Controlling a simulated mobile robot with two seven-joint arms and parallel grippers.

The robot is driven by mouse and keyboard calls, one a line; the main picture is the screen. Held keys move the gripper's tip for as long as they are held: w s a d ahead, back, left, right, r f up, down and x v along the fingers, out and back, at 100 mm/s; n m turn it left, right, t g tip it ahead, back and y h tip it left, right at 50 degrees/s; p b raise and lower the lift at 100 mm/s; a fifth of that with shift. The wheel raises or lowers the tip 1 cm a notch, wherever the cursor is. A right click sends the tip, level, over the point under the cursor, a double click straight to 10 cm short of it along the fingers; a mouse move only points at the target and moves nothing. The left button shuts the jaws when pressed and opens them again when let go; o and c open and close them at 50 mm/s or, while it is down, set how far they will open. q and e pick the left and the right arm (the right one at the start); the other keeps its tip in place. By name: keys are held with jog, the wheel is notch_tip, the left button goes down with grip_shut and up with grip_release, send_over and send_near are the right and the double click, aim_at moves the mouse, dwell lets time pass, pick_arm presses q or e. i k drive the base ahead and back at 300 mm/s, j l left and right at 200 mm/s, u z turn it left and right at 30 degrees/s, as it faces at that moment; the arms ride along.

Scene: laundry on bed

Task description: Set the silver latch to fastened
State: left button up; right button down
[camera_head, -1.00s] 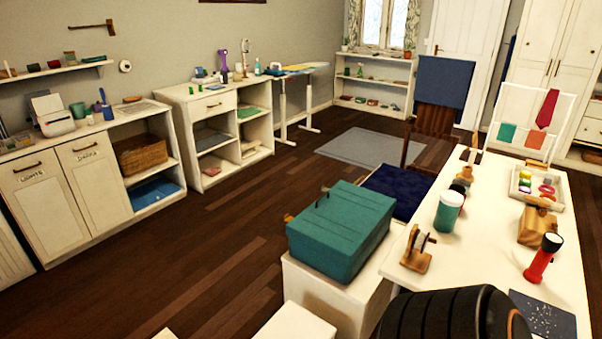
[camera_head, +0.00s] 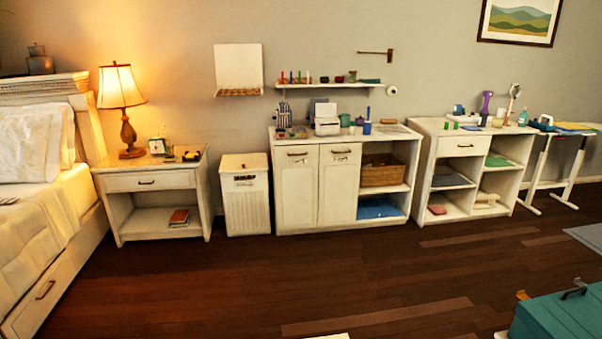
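I cannot make out a silver latch for certain. A teal box (camera_head: 562,318) is cut off at the lower right corner. A small dark grey metal fitting (camera_head: 574,291) stands up on its lid, and a brass-coloured piece (camera_head: 522,295) sticks out at its left end. I cannot tell whether either is a latch. A white lidded bin (camera_head: 246,205) stands against the wall and has a small dark fitting (camera_head: 244,178) on its upper front, too small to read. Neither of my grippers is in view.
A bed (camera_head: 45,225) stands at the left beside a nightstand (camera_head: 150,183) with a lit lamp (camera_head: 120,90). A white cabinet (camera_head: 296,190), a shelf unit (camera_head: 462,148) and a side table (camera_head: 575,135) line the wall. The dark wooden floor (camera_head: 250,280) in front is mostly clear.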

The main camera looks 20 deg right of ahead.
aim_at(577, 281)
jog(key=i+j+u, duration=0.35)
jog(key=j, duration=0.25)
jog(key=i+j+u, duration=0.35)
jog(key=j, duration=0.25)
jog(key=i+j+u, duration=0.35)
jog(key=j, duration=0.15)
jog(key=i+j+z, duration=0.15)
jog(key=i, duration=0.25)
jog(key=i+j+z, duration=0.15)
jog(key=i, duration=0.2)
jog(key=i+j+z, duration=0.15)
jog(key=i, duration=0.25)
jog(key=i+l+z, duration=0.1)
jog(key=i+z, duration=0.3)
jog(key=i, duration=0.2)
jog(key=i+z, duration=0.4)
jog(key=i, duration=0.15)
jog(key=i+z, duration=0.3)
jog(key=i, duration=0.35)
jog(key=i+j+z, duration=0.25)
jog(key=i, duration=0.4)
jog(key=i+l+z, duration=0.1)
jog(key=i+z, duration=1)
jog(key=i+l+z, duration=0.1)
jog(key=i+z, duration=0.4)
jog(key=i+j+z, duration=0.1)
jog(key=i+z, duration=0.35)
jog(key=i+j+z, duration=0.15)
jog(key=i+z, duration=0.3)
jog(key=i, duration=0.95)
